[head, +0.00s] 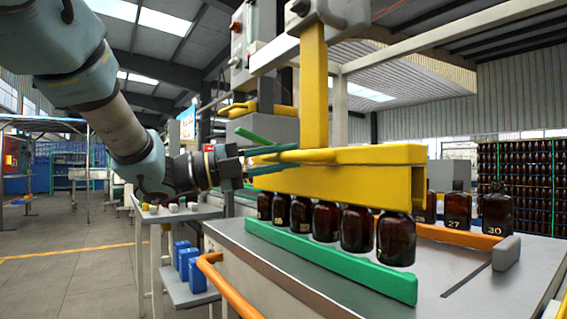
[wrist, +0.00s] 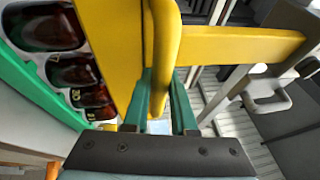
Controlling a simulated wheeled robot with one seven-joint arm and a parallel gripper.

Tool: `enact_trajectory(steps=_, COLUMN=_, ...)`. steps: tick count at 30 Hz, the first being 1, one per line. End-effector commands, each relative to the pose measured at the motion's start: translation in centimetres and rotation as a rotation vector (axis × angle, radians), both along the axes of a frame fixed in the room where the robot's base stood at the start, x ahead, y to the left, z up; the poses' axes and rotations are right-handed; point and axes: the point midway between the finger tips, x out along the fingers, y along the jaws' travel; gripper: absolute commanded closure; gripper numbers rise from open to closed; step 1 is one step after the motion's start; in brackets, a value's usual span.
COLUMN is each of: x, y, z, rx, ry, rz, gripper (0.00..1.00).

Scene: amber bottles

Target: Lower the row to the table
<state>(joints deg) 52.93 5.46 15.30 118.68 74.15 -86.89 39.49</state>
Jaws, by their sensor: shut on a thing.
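A row of several dark amber bottles (head: 357,229) hangs under a yellow lifting beam (head: 345,182) in the head view. The bottle bases show above the top edge of a green rail (head: 330,262) on the grey table (head: 455,262), and the nearest base looks clear of the tabletop. The exact gap is hard to judge. My gripper (head: 268,153) comes in from the left, its green fingers shut on the beam's yellow handle bar. The wrist view shows this bar (wrist: 165,50) between the fingers, with bottles (wrist: 72,72) beside the beam at left.
More bottles (head: 458,208) stand behind the beam at right, some numbered, near an orange rail (head: 460,237). A grey block (head: 506,252) sits at the table's right. An orange handle (head: 235,290) lines the near edge. Blue items (head: 190,264) stand on a lower shelf at left.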

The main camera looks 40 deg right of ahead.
Motion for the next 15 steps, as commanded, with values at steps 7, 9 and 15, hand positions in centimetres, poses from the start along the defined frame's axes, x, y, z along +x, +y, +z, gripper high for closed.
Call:
enact_trajectory(steps=7, x=0.0, y=0.0, z=-3.4, rx=0.003, ry=0.001, rz=0.001, gripper=1.0)
enact_trajectory(steps=9, x=0.0, y=0.0, z=-3.7, rx=0.003, ry=0.001, rz=0.001, gripper=1.0)
enact_trajectory(steps=15, x=0.0, y=0.0, z=-4.2, rx=0.005, ry=0.001, rz=0.0, gripper=1.0)
